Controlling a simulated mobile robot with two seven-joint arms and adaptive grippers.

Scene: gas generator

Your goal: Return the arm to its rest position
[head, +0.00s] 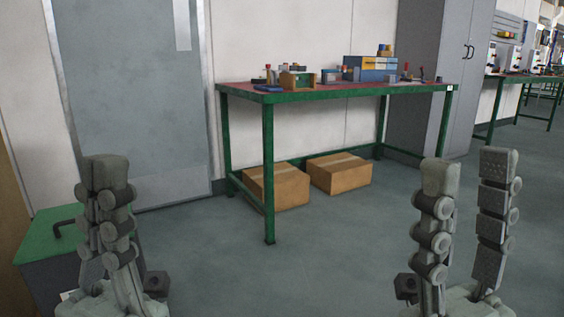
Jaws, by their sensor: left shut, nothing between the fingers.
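My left gripper (107,168) stands upright at the lower left of the head view. Its fingers are together, with nothing seen between them. My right gripper (468,168) stands upright at the lower right. Its two fingers are apart, with a clear empty gap between them. Both grippers point up and are apart from the furniture behind them. The lower parts of both arms are cut off by the bottom edge of the view.
A green-topped box (40,238) with a dark handle is close behind my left gripper. A green-framed workbench (268,170) holds several small parts. Two cardboard boxes (277,187) (340,172) lie under it. A grey cabinet (425,75) stands right. The middle floor is clear.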

